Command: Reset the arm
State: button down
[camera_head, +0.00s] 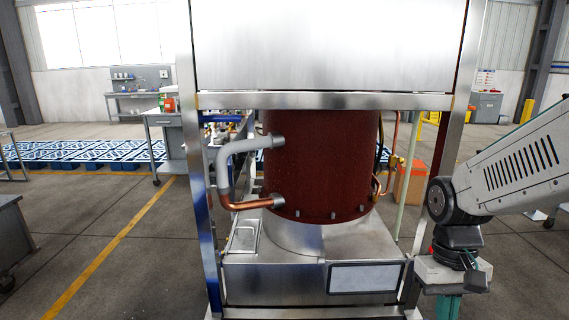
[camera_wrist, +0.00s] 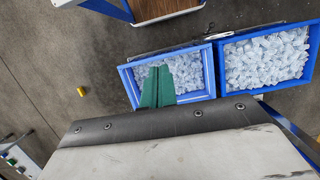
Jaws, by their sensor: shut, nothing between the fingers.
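My arm (camera_head: 510,165) reaches in from the right in the head view. My gripper hangs from its end, pointing down, with green fingers (camera_head: 447,307) cut off by the bottom edge. In the wrist view my gripper (camera_wrist: 158,72) shows as two green fingers held together, with nothing between them. They overlap the view of a blue crate of ice (camera_wrist: 211,75), hiding part of it. The height between fingers and crate cannot be told.
A steel-framed machine (camera_head: 325,100) with a dark red cylinder (camera_head: 320,165) and pipes stands left of my arm. A second blue crate of ice (camera_wrist: 222,70) sits beside the first. A small yellow object (camera_wrist: 82,91) lies on the floor. Open floor (camera_head: 100,250) shows at left.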

jog(key=s+a+r+t, duration=0.1)
jog(key=s+r+t, duration=0.3)
jog(key=s+r, duration=0.5)
jog(key=shift+s+r, duration=0.4)
jog(key=shift+r, duration=0.15)
